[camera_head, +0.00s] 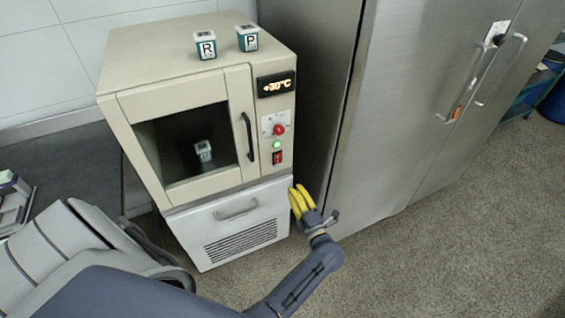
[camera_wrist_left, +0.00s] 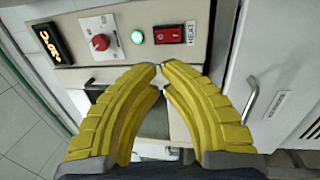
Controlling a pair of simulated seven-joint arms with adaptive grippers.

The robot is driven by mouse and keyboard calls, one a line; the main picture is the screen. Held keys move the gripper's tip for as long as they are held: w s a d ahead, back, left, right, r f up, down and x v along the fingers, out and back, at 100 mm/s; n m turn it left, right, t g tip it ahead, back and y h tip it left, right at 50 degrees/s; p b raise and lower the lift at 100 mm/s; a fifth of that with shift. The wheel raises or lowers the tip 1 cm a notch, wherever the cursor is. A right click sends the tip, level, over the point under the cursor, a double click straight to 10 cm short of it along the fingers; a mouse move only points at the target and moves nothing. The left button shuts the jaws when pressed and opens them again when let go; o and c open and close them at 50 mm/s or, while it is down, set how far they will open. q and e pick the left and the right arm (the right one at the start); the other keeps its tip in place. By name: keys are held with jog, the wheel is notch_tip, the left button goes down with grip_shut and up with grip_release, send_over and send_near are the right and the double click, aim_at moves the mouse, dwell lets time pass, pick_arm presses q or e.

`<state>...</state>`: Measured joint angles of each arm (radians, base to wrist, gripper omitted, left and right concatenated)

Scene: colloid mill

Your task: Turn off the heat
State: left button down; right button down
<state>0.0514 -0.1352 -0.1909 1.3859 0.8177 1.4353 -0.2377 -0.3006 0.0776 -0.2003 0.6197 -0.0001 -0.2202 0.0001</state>
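The red heat switch (camera_head: 277,158) is on the control panel of the beige oven (camera_head: 196,53), right of its window. In the left wrist view the switch (camera_wrist_left: 168,36) sits beside a "HEAT" label and a lit green lamp (camera_wrist_left: 137,37). A red knob (camera_head: 279,129) is above the lamp, and the display (camera_head: 276,84) is lit and appears to read +30°C. My left gripper (camera_head: 297,190), with yellow fingers, is below and slightly right of the switch, apart from it. In the left wrist view its fingertips (camera_wrist_left: 162,68) are nearly together, with nothing between them. My right gripper is not visible.
Boxes marked R (camera_head: 206,46) and P (camera_head: 247,39) stand on the oven. Another box (camera_head: 203,150) is inside behind the window. A black door handle (camera_head: 249,137) is left of the panel. A metal cabinet (camera_head: 400,90) stands close on the right. Floor in front is clear.

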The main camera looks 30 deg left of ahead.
aim_at(273, 155)
pick_arm(q)
jog(key=shift+s+a+f+n, duration=0.1)
jog(key=shift+s+a+n, duration=0.15)
jog(key=shift+s+n, duration=0.05)
jog(key=shift+w, duration=0.1)
jog(key=x, duration=1.4)
dwell(0.4)
